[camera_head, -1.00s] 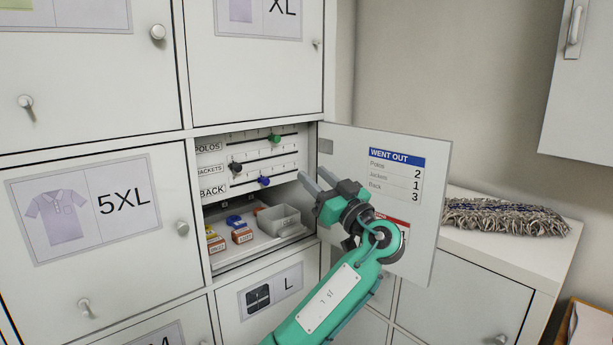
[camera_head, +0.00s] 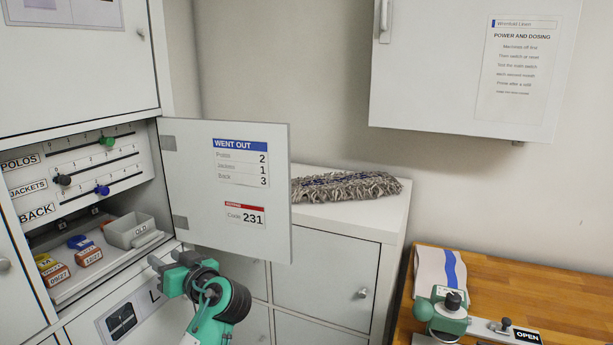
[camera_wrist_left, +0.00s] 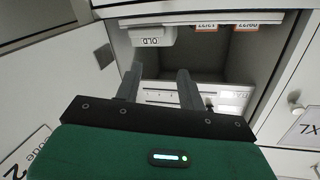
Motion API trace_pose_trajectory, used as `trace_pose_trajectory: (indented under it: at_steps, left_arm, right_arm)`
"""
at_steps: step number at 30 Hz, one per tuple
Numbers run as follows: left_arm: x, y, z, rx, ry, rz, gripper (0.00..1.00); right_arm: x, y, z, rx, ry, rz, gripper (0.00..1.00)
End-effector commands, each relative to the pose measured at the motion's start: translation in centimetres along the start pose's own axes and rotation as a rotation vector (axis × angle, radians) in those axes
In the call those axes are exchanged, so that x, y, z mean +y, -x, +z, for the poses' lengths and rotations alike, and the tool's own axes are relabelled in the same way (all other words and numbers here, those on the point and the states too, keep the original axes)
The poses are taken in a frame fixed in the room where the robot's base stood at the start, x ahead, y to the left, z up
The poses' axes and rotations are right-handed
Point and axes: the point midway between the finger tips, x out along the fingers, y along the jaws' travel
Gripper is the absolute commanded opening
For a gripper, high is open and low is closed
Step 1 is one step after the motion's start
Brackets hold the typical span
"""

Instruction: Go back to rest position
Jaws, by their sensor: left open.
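My left gripper (camera_head: 164,261) is open and empty, with its arm coming up from the bottom of the head view. It is in front of the cabinet, below the open compartment and left of the open door (camera_head: 275,190). In the left wrist view its two fingers (camera_wrist_left: 158,78) stand apart with nothing between them, pointing toward the compartment. The compartment holds a green slider (camera_head: 107,141), a black slider (camera_head: 63,180) and a blue slider (camera_head: 102,190) on labelled rails. My right gripper is not in view.
The compartment floor holds a grey OLD bin (camera_head: 130,229) and small boxes (camera_head: 88,256). A mop head (camera_head: 345,186) lies on the low white cabinet (camera_head: 330,232). A wooden bench (camera_head: 560,290) at right carries a green device (camera_head: 445,315) and a folded cloth (camera_head: 437,270). A wall cabinet (camera_head: 430,70) hangs above.

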Motion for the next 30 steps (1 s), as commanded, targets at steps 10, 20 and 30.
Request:
trace_pose_trajectory:
  at_steps: [10, 20, 30]
  left_arm:
    - [-1.8, 5.8, 18.7, -0.381, -0.231, 0.332, 0.40]
    - [-7.6, 15.1, 31.2, -0.680, -0.395, 0.659, 0.40]
    - [-13.7, 23.4, 36.3, -0.865, -0.477, 0.920, 0.40]
  right_arm:
    - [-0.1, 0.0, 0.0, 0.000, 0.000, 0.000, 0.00]
    - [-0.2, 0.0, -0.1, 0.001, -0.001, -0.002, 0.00]
    - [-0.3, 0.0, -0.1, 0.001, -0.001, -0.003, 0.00]
